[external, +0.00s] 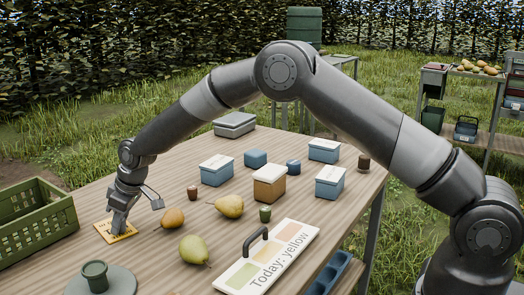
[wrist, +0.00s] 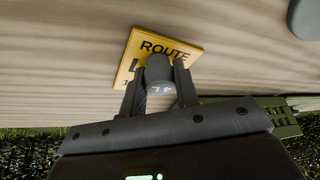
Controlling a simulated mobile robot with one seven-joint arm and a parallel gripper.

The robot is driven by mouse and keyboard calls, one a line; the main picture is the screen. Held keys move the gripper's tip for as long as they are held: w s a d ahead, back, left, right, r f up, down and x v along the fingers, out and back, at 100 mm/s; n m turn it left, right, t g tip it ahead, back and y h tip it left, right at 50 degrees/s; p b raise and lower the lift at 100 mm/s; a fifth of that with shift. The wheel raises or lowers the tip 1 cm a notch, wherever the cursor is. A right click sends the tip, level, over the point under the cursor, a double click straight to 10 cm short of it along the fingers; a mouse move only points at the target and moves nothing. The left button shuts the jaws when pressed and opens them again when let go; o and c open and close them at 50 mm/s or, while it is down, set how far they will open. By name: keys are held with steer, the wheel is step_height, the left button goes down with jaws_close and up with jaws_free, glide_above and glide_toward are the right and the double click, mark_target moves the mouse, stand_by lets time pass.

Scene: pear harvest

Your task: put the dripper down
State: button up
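A dark grey cylindrical dripper marked "4 L" (wrist: 160,88) sits between the fingers of my gripper (wrist: 159,74) in the wrist view. The fingers are closed on its two sides. Behind it is a yellow card reading "ROUTE" (wrist: 172,47), partly covered by the dripper and fingers. In the external view my gripper (external: 119,224) points down at the yellow card (external: 128,235), low over the wooden table (external: 150,262). There the dripper cannot be told apart from the fingers. I cannot tell whether it touches the card.
A green crate (external: 35,222) stands close on the left. A small brown-orange fruit (external: 172,218) and two pears (external: 194,250) (external: 230,206) lie to the right. A grey disc with a green cup (external: 95,275) is in front. A "Today: yellow" board (external: 268,262) lies further right.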

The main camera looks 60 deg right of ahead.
steer(key=o, duration=0.4)
steer(key=shift+r, duration=0.1)
steer(key=s+d+r, duration=0.2)
steer(key=s+r, duration=0.3)
steer(key=r, duration=0.3)
steer(key=s+d+r+m, duration=0.15)
steer(key=s+r, duration=0.25)
steer(key=r, duration=0.4)
steer(key=s+d+r+n, duration=0.1)
steer(key=s+d+r, duration=0.2)
steer(key=s+r, duration=0.35)
steer(key=s+d+r+m+t+h, duration=0.15)
steer(key=s+d+r, duration=0.25)
steer(key=s+r, duration=0.45)
steer(key=s+d+m, duration=0.1)
steer(key=s+d, duration=0.1)
steer(key=s, duration=0.7)
steer(key=s+d+m, duration=0.1)
steer(key=s+d, duration=0.1)
steer(key=s, duration=0.8)
steer(key=s+d+f+m, duration=0.1)
steer(key=s+d, duration=0.1)
steer(key=s, duration=0.8)
steer(key=shift+d+h, duration=0.25)
steer(key=shift+h, duration=0.1)
